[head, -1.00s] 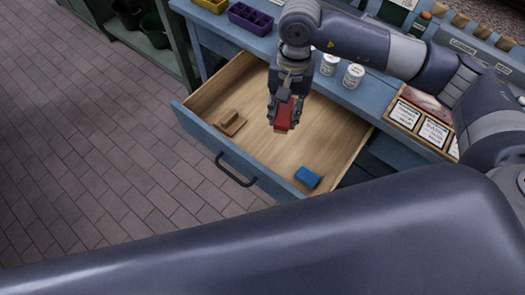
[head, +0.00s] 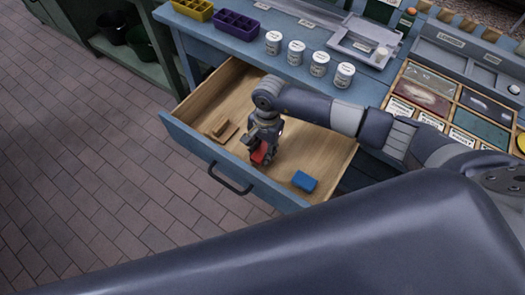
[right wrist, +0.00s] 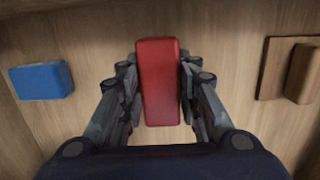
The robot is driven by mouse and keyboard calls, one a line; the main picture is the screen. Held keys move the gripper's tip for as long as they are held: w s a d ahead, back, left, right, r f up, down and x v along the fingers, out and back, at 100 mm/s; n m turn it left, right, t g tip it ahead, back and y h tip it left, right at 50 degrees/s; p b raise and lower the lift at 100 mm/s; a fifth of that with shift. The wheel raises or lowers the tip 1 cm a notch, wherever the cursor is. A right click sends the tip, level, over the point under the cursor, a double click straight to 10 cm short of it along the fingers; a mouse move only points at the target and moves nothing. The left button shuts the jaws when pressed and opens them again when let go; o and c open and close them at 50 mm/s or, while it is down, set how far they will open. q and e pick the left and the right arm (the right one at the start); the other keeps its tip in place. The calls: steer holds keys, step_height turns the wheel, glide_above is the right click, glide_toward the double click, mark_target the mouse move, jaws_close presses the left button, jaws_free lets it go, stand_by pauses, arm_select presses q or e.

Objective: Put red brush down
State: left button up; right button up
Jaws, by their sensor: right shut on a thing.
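The red brush (head: 261,153) shows as a red block held by my right gripper (head: 262,148), inside the open drawer (head: 311,147). In the right wrist view the red brush (right wrist: 158,82) lies between the two fingers of the right gripper (right wrist: 159,95), which is shut on its sides. Wooden drawer floor shows around it. I cannot tell whether the brush touches the floor. My left gripper is not in view.
A blue block (head: 304,181) lies in the drawer's near right part, and a brown wooden piece (head: 221,130) lies at its left. White jars (head: 319,64) stand on the blue bench above. Drawer floor between the pieces is bare.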

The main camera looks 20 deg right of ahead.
steer(key=shift+f, duration=0.65)
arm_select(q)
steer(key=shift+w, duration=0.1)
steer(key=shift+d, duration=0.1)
arm_select(e)
steer(key=shift+s+f+b, duration=0.15)
steer(key=shift+f+b, duration=0.3)
steer(key=shift+b, duration=0.15)
steer(key=o, duration=1)
steer(key=shift+r, duration=0.1)
steer(key=shift+c, duration=0.2)
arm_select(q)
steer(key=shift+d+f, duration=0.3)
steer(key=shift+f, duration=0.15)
